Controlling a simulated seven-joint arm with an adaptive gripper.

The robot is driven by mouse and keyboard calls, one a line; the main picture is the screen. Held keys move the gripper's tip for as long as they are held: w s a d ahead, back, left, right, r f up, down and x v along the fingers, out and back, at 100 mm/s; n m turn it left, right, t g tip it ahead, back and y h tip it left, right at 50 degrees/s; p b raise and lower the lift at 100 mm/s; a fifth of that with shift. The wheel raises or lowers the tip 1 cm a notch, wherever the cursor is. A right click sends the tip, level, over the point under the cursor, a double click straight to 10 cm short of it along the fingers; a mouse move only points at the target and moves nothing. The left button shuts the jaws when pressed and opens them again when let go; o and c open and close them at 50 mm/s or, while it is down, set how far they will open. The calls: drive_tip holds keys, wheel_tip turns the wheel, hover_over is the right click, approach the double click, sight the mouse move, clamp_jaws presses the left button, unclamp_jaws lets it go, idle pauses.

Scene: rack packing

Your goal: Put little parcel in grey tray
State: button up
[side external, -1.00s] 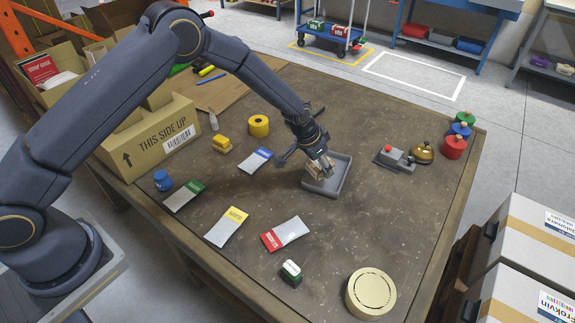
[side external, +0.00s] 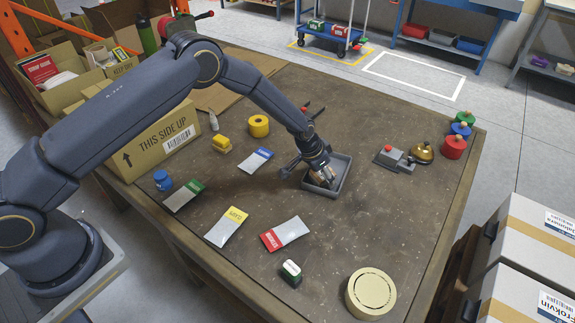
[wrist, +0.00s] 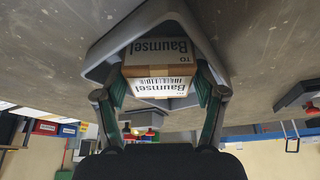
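The little parcel (wrist: 160,71), a brown and white box printed "Baumsel", is between my gripper's two fingertips in the wrist view. My gripper (side external: 323,178) points down into the grey tray (side external: 344,174) and appears shut on the parcel, with a fingertip against each side. The parcel is inside the tray's walls. The tray's rim (wrist: 91,68) surrounds it in the wrist view. In the side view, my fingers mostly hide the parcel. I cannot tell if its underside touches the tray floor.
Seed-packet-like pouches (side external: 286,234) lie left of and in front of the tray. A bell (side external: 422,153) and a red-button box (side external: 394,158) stand to the right. A tape roll (side external: 371,292) lies near the front edge.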

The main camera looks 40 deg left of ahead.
drive_tip(key=shift+r, duration=0.1)
drive_tip(key=s+a+r, duration=0.3)
drive_tip(key=s+r, duration=0.1)
drive_tip(key=r, duration=0.5)
drive_tip(key=s+a+r+n, duration=0.1)
drive_tip(key=s+a+r, duration=0.25)
drive_tip(key=r, duration=0.55)
drive_tip(key=s+a+r, duration=0.2)
drive_tip(key=s+r, duration=0.3)
drive_tip(key=r, duration=0.4)
drive_tip(key=s+a+r+n, duration=0.1)
drive_tip(key=s+a+r, duration=0.1)
drive_tip(key=s, duration=0.6)
drive_tip(key=s+a+r+n+t+y, duration=0.1)
drive_tip(key=s+a+r, duration=0.2)
drive_tip(key=s, duration=0.5)
drive_tip(key=s+a+r+n, duration=0.1)
drive_tip(key=s+a+r, duration=0.1)
drive_tip(key=s, duration=0.6)
drive_tip(key=shift+s+a+r+y, duration=0.25)
drive_tip(key=shift+a+r+y, duration=0.15)
drive_tip(key=shift+a, duration=0.1)
